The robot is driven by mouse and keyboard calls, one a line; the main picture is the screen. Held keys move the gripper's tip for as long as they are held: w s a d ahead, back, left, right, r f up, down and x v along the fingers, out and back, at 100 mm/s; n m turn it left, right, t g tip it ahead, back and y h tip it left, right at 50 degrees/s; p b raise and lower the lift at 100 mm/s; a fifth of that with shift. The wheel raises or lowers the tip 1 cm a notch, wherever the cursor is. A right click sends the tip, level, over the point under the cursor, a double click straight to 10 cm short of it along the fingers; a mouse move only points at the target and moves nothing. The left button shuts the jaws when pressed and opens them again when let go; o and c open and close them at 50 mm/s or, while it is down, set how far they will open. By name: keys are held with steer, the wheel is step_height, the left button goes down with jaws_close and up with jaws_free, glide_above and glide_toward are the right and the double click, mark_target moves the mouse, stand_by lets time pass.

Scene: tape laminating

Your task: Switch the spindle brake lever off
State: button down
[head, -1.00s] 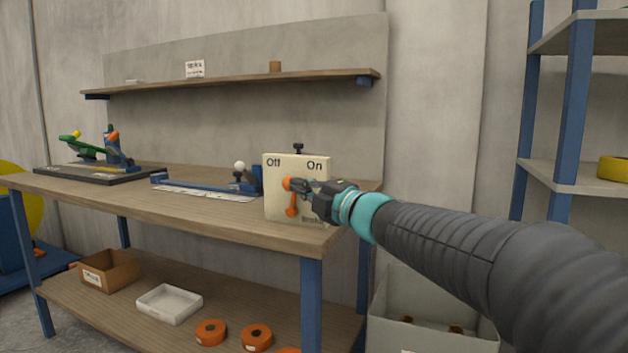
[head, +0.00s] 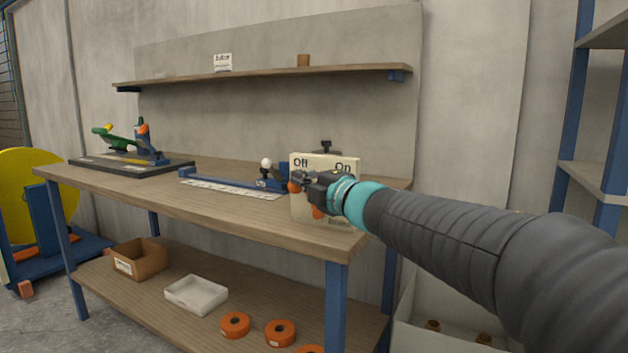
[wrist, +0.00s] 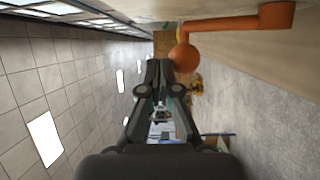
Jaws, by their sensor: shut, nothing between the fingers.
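The cream brake panel (head: 342,216) stands upright at the right end of the workbench, marked Off at upper left and On at upper right. Its orange lever (head: 318,212) is partly hidden behind my gripper. The lever's ball knob shows at the panel's left side, below the Off label, so the lever leans up and left. My gripper (head: 299,178) is shut and empty in front of the panel, beside the knob. In the wrist view the lever (wrist: 232,25) and knob lie just right of my shut fingertips (wrist: 160,66); I cannot tell whether they touch.
The workbench (head: 230,207) carries a blue-railed fixture (head: 215,183) left of the panel and a green-handled tool (head: 120,143) farther left. A shelf (head: 265,76) runs above. A pale bin (head: 405,315) stands below right. A blue-posted rack (head: 572,130) is at right.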

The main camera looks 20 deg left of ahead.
steer(key=shift+a, duration=0.45)
steer(key=shift+w+f, duration=0.1)
stand_by(0.4)
steer(key=s+d+r+p, duration=0.1)
steer(key=s+d+r, duration=0.6)
steer(key=r, duration=0.2)
steer(key=shift+s+d+p, duration=0.15)
steer(key=shift+d+p, duration=0.15)
steer(key=shift+d, duration=0.05)
